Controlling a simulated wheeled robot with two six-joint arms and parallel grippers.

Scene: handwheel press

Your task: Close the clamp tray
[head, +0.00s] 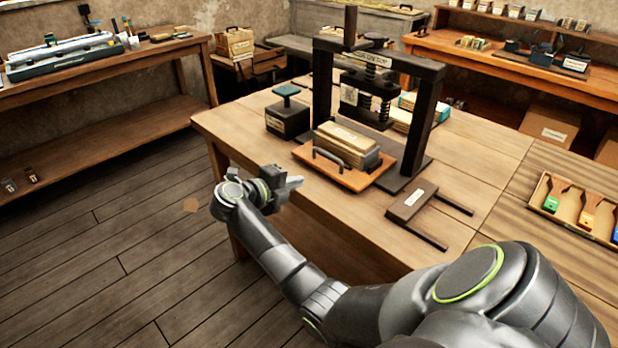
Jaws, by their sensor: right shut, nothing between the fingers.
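The clamp tray (305,156) is an orange-brown wooden board with a dark curved handle (327,158) on its front edge. It sticks out from the front of the black press frame (418,117) and carries a stack of boards or paper with a label (349,137). My right gripper (296,182) is shut and empty. It is in front of the table edge, below and left of the tray handle, apart from it. My left gripper is not in view.
A black block with a green-topped knob (287,112) stands left of the tray. A dark labelled block with two bars (412,203) lies to its right. The table's front left corner is clear.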

